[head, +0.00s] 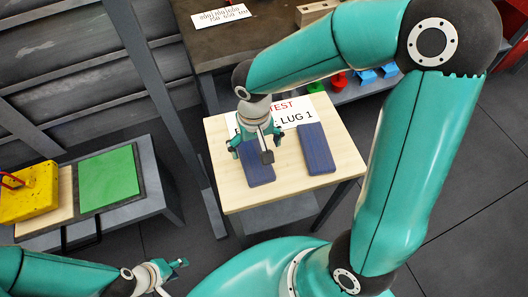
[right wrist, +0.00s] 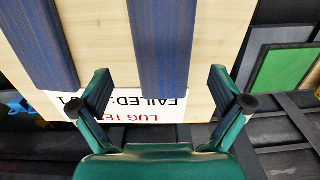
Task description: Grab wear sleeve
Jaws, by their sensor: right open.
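I cannot pick out for certain which thing is the wear sleeve. Two dark blue bars lie on the pale wooden tabletop (head: 240,200): a left bar (head: 260,174) and a right bar (head: 317,150). My right gripper (head: 255,152) is open over the far part of the left bar. In the right wrist view, its fingers (right wrist: 162,92) stand apart on both sides of that bar (right wrist: 158,45), with gaps on each side. The other bar (right wrist: 47,45) lies beyond one finger. My left gripper (head: 170,270) is low at the bottom left, away from the table; its jaw state is unclear.
A white sign (head: 290,112) with red and black print lies at the table's far edge, partly hidden. A bench at left holds a green board (head: 107,179) and a yellow block (head: 28,192). A dark table (head: 240,45) with a paper label stands behind.

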